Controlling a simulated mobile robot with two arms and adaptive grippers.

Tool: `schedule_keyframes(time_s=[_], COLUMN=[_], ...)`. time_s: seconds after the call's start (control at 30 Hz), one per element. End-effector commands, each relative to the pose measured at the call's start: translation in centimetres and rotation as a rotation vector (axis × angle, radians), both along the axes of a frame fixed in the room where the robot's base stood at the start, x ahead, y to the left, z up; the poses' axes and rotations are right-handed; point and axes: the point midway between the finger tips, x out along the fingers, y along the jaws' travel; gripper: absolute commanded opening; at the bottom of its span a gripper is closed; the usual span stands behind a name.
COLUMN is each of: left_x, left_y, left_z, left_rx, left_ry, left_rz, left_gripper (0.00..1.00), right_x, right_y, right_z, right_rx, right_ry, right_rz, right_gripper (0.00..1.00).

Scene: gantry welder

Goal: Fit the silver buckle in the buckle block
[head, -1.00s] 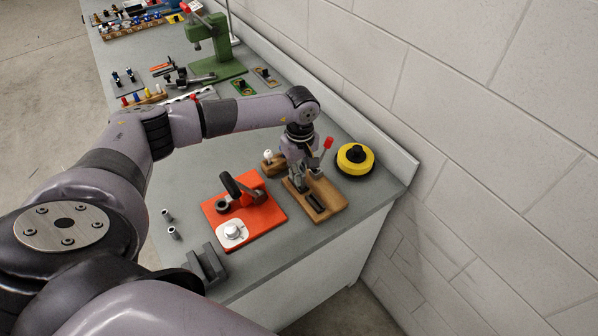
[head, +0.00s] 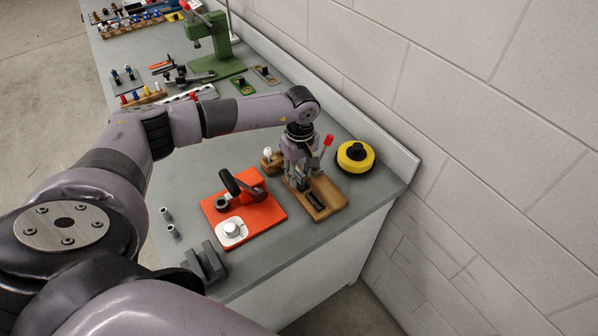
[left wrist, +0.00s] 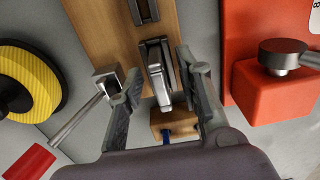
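The silver buckle (left wrist: 157,74) shows in the left wrist view over the wooden board (left wrist: 100,30), in line with a dark slotted block (left wrist: 145,10) that looks like the buckle block. In the head view the dark block (head: 316,201) lies on the front half of the board (head: 331,197). My left gripper (head: 300,183) points down over the board's back half. In the left wrist view its fingers (left wrist: 160,72) stand apart on either side of the buckle, with gaps visible. Whether the buckle is seated is unclear. My right gripper is out of view.
A red-handled lever (head: 328,142) stands right beside the gripper. A yellow-and-black disc (head: 356,158) lies right of the board. A red fixture (head: 262,217) with a black handle is to the left. A small wooden block (head: 269,168) sits just behind. The wall is close on the right.

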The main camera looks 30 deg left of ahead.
Motion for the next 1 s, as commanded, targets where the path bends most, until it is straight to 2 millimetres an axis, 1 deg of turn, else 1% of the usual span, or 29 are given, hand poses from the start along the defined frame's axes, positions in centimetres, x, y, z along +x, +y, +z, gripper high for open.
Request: schedule_keyframes(time_s=[0.07, 0.17, 0.27, 0.5, 0.6, 0.7, 0.83, 1.0], left_x=[0.0, 0.1, 0.2, 0.3, 0.3, 0.3, 0.3, 0.3], left_y=[0.0, 0.0, 0.0, 0.0, 0.0, -0.1, -0.1, -0.1], left_z=[0.1, 1.0, 2.6, 7.8, 9.6, 10.9, 11.8, 12.0], left_rx=[0.0, -0.001, 0.0, -0.001, 0.001, -0.001, 0.0, 0.0], left_ry=[0.0, -0.003, -0.005, -0.005, -0.004, -0.002, -0.001, 0.0], left_rz=[0.0, 0.0, 0.001, 0.0, 0.0, 0.001, 0.0, 0.0], left_gripper=[0.33, 0.33, 0.33, 0.33, 0.33, 0.33, 0.33, 0.33], right_x=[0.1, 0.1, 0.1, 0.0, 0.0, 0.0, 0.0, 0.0], right_y=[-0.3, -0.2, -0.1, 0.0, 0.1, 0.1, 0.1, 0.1], right_z=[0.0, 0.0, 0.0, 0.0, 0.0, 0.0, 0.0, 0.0], right_rx=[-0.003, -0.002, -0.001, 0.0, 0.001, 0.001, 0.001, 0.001], right_ry=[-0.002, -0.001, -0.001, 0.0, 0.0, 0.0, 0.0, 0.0], right_rz=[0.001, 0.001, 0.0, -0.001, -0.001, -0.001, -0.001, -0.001], right_gripper=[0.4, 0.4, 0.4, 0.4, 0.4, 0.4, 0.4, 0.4])
